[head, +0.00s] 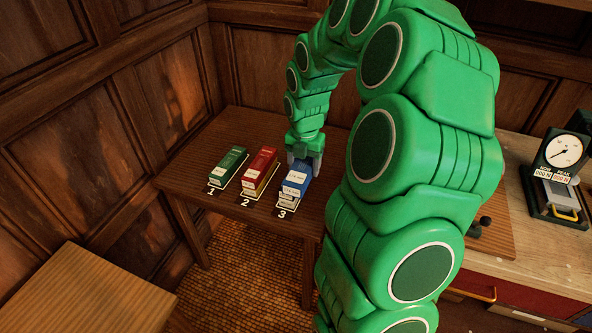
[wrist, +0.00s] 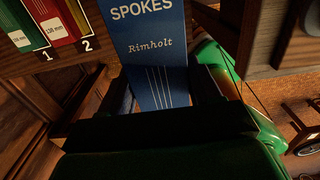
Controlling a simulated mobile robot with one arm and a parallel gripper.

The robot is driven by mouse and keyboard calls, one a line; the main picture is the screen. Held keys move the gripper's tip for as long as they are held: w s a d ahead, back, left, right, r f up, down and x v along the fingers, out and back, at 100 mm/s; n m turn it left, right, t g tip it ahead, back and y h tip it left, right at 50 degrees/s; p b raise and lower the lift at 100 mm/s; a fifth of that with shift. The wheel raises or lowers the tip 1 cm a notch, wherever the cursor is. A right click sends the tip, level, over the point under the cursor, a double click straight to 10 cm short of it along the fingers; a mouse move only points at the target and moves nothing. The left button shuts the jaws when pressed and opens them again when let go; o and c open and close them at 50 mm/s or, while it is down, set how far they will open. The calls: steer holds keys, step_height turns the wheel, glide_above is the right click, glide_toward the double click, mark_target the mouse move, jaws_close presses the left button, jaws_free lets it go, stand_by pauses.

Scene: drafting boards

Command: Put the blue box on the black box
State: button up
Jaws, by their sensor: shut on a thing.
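The blue box (head: 297,182) is at the spot marked 3 on the wooden table. In the wrist view the blue box (wrist: 150,45) shows "SPOKES" and "Rimholt" lettering and lies between the two fingers. My gripper (head: 303,168) is shut on the blue box at its far end; it also shows in the wrist view (wrist: 167,92). Something with a pale label (head: 289,198) is directly below the blue box; I cannot tell its colour or whether the two touch. I cannot make out a black box for certain.
A green box (head: 230,165) stands at mark 1, and a red box (head: 260,168) sits on a yellowish one at mark 2, close to the left of the blue box. The table (head: 190,166) is clear left of mark 1. A dial gauge (head: 566,152) stands on the right bench.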

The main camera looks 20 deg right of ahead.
steer(key=w+d+f, duration=0.1)
steer(key=w+f, duration=0.1)
steer(key=w, duration=0.2)
steer(key=w+d+f, duration=0.1)
steer(key=w+f, duration=0.2)
steer(key=w, duration=0.1)
steer(key=w+d+f, duration=0.1)
steer(key=w+f, duration=0.2)
steer(key=w, duration=0.1)
steer(key=shift+f, duration=0.25)
steer(key=shift+w+d+f, duration=0.15)
steer(key=shift+w+f, duration=0.45)
steer(key=shift+f, duration=1.55)
steer(key=shift+f, duration=0.1)
steer(key=o, duration=1.2)
